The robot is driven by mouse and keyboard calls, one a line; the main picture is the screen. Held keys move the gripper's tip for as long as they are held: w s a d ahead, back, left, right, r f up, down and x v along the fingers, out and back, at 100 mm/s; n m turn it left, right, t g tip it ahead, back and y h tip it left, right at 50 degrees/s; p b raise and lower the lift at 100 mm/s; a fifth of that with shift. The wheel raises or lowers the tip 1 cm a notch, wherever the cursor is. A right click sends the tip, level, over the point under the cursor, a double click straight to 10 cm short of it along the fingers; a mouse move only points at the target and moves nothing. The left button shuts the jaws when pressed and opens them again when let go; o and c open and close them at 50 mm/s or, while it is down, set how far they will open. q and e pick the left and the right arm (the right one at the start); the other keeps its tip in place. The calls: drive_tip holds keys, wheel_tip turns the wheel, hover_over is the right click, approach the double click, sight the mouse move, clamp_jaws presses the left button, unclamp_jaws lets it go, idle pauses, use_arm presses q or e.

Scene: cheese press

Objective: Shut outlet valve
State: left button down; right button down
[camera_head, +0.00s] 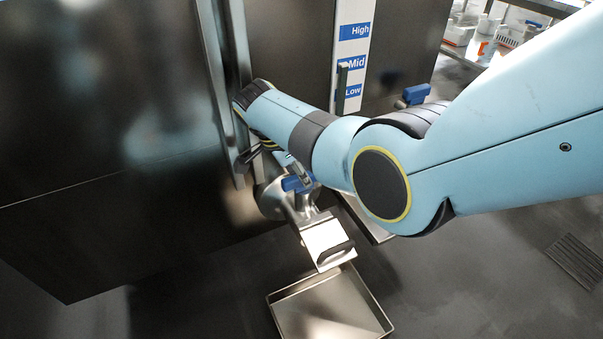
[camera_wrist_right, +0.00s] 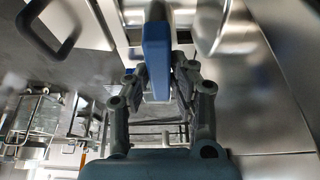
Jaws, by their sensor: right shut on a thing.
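The outlet valve has a blue handle (camera_head: 297,184) on a metal pipe low on the front of the dark tank. A metal spout (camera_head: 325,240) with a dark loop handle hangs below it. My right gripper (camera_head: 301,174) reaches down to the blue handle, partly hidden behind my arm. In the right wrist view, the fingers (camera_wrist_right: 158,84) are closed on the blue handle (camera_wrist_right: 157,48), one on each side. The handle's full angle to the pipe is hard to tell. My left gripper is not in view.
A shallow metal tray (camera_head: 331,309) lies on the floor below the spout. A vertical metal bar (camera_head: 222,85) runs along the tank. A level strip (camera_head: 352,50) reads High, Mid, Low. Another blue handle (camera_head: 416,94) is at the right. A floor grate (camera_head: 577,262) lies far right.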

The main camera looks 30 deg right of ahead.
drive_tip(key=c, duration=1.2)
unclamp_jaws()
drive_tip(key=shift+o, duration=0.2)
drive_tip(key=shift+r, duration=0.15)
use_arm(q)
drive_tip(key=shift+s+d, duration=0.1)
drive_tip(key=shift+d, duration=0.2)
use_arm(e)
drive_tip(key=v, duration=1.1)
drive_tip(key=shift+a+r, duration=0.15)
drive_tip(key=shift+r, duration=0.2)
